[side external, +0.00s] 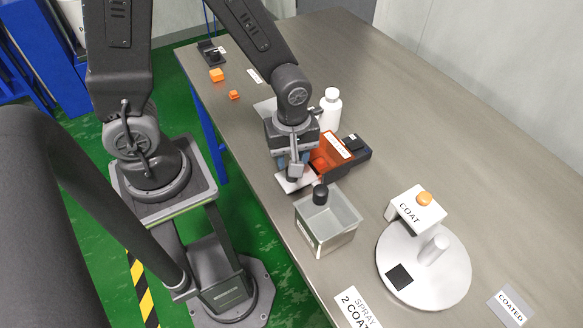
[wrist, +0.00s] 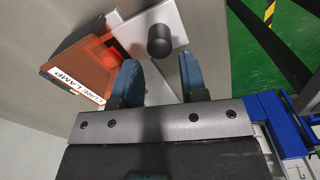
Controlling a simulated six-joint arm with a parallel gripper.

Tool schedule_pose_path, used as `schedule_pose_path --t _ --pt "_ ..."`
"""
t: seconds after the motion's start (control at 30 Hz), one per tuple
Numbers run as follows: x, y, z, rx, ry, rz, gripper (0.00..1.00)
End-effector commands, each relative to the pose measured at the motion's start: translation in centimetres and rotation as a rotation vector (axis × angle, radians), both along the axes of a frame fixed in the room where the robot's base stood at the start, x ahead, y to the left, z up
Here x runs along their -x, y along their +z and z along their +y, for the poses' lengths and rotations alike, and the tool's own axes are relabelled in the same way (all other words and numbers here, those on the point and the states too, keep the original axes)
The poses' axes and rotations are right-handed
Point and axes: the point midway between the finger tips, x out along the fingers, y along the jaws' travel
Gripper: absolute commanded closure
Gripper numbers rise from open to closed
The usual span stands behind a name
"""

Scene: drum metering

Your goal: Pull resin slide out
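The resin slide (side external: 290,187) is a pale flat plate lying partly outside the orange cure lamp box (side external: 331,146). In the wrist view the slide (wrist: 142,27) reaches from the lamp's red opening (wrist: 109,57) and carries a black round knob (wrist: 160,40). My gripper (wrist: 157,66) is open, its two blue fingers apart with a gap wider than the knob. The knob shows just ahead of the fingertips, and I see no contact.
A white bottle (side external: 330,107) stands behind the lamp. A round turntable (side external: 448,280) and COAT block (side external: 415,209) are at right.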

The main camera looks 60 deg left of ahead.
Motion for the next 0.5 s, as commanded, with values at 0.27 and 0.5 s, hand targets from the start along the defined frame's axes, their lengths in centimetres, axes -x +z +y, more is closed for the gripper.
schedule_pose_path --t 0.27,0.5 --pt "0.0 -3.7 0.0 -0.001 -0.001 0.003 0.61" --pt "0.0 -4.7 0.0 0.0 -0.001 -0.001 0.61"
